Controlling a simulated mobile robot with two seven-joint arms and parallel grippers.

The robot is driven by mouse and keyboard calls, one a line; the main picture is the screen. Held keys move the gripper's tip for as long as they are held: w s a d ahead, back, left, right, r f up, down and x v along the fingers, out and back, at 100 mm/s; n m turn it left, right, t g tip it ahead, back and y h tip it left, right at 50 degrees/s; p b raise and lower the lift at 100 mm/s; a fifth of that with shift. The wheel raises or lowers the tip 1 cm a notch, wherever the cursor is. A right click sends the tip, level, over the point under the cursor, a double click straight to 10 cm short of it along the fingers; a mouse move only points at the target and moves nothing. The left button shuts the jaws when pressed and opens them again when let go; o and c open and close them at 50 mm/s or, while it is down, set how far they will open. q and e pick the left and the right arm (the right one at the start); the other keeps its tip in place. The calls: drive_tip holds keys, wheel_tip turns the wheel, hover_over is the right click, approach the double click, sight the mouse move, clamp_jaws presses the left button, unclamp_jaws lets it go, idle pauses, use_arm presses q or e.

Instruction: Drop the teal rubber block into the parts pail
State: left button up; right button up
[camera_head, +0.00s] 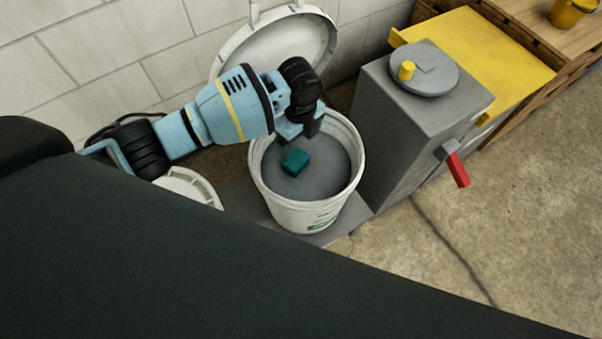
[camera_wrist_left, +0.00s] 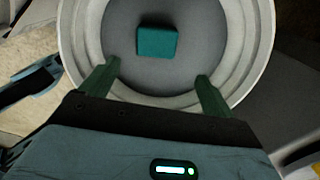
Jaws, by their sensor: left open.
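The teal rubber block (camera_head: 296,162) shows within the mouth of the white parts pail (camera_head: 311,215), over its grey inside. In the left wrist view the block (camera_wrist_left: 157,43) appears inside the round pail rim (camera_wrist_left: 262,42), beyond my fingertips and apart from them. I cannot tell for sure whether it rests on the pail's bottom or is in the air. My left gripper (camera_head: 300,132) is above the pail's opening, pointing down. In the left wrist view its two fingers (camera_wrist_left: 158,72) are spread with nothing between them. My right gripper is not in view.
A white lid (camera_head: 275,48) leans against the block wall behind the pail. A grey metal box (camera_head: 395,120) with a red handle (camera_head: 457,170) stands right of the pail. A yellow-topped bench (camera_head: 480,55) and a yellow bucket (camera_head: 571,12) are farther right. Concrete floor is clear at right.

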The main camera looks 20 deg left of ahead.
use_arm(q)
wheel_tip(320, 180, up, 6)
drive_tip(key=shift+p, duration=0.45)
idle(0.5)
